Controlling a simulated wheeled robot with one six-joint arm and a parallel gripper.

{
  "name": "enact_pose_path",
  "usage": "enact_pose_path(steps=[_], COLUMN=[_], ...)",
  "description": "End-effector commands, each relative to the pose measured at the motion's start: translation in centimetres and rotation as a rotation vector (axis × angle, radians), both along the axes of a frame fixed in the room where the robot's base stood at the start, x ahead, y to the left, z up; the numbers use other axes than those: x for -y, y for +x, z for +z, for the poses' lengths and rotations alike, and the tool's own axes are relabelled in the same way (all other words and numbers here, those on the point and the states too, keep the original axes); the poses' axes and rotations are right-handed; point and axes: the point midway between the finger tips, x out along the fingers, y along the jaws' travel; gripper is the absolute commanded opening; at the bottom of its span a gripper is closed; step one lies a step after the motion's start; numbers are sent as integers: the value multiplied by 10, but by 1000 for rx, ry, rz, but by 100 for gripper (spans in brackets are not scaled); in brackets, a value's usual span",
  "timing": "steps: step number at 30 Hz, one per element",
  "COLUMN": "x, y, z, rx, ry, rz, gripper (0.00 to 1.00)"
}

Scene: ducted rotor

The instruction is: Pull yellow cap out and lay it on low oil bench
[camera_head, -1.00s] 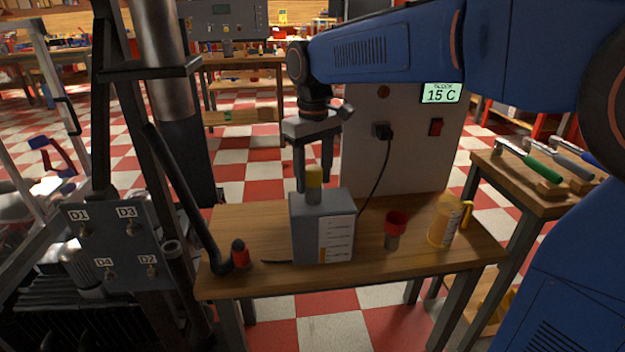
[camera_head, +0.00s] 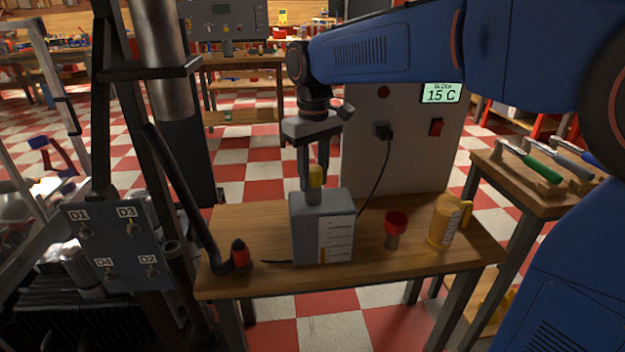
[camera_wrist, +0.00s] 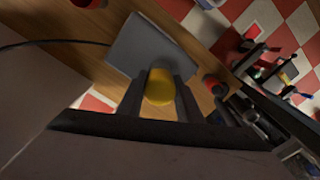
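The yellow cap (camera_head: 316,175) sits upright at the short grey neck on top of the grey oil can (camera_head: 307,230). The can stands on the low wooden bench (camera_head: 270,283). My gripper (camera_head: 314,178) points down from above, with its two fingers on either side of the cap. In the wrist view the cap (camera_wrist: 160,88) lies between both fingertips, which look closed against its sides. The can's top (camera_wrist: 150,48) shows behind it. The cap's lower end is partly hidden in the head view.
On the bench, a red-topped funnel (camera_head: 395,226) and an amber jug (camera_head: 445,222) stand right of the can. A grey cabinet (camera_head: 400,150) rises behind. Bare wood shows between these objects.

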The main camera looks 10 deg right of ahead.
Motion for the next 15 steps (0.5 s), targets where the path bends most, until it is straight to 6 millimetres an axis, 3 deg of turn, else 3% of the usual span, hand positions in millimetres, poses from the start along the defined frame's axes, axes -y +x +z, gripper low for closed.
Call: enact_pose_path(steps=[15], x=[0], y=[0], z=[5], rx=[0], ry=[0], rz=[0], gripper=[11])
